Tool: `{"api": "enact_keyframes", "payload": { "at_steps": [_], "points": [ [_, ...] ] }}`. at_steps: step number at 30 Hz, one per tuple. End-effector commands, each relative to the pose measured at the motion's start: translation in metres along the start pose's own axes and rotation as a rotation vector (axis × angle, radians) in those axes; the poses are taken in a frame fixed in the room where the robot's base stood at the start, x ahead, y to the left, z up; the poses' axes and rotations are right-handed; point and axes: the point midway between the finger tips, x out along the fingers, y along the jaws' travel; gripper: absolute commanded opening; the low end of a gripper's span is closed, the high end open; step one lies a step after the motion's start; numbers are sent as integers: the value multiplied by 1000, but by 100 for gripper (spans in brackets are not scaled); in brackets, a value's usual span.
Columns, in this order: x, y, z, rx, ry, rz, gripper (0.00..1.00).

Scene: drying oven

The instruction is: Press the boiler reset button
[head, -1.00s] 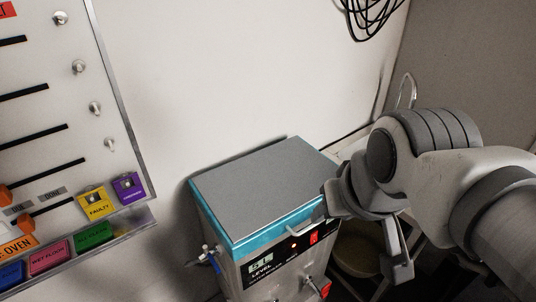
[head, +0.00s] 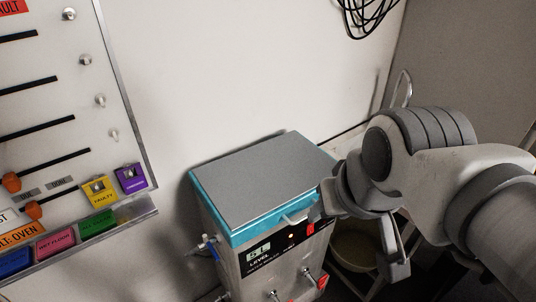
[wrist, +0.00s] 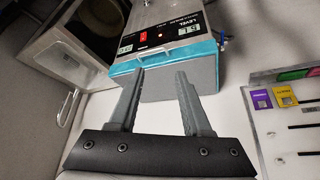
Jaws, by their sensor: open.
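The boiler is a metal box with a grey top and teal rim (head: 265,180). Its dark front panel carries a level display (head: 258,252), a small lit orange lamp (head: 291,234) and a red switch or button (head: 310,229). The boiler also shows in the wrist view, with its teal edge (wrist: 205,65), display (wrist: 185,22) and red switch (wrist: 143,38). No reset label is readable. My gripper (wrist: 160,78) is open and empty, its fingers pointing towards the boiler. In the head view one finger hangs right of the boiler front.
A wall board with sliders, knobs and coloured tags (head: 70,130) hangs at the left. Taps (head: 308,274) stick out low on the boiler front. Black cables (head: 370,15) hang on the wall.

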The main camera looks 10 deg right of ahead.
Motion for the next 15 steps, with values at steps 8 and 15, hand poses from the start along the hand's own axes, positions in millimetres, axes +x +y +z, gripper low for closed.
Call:
{"api": "enact_keyframes", "payload": {
  "at_steps": [8, 15],
  "points": [
    [0, 0, 0, 0, 0, 0, 22],
    [0, 0, 0, 0, 0, 0, 0]
  ]
}}
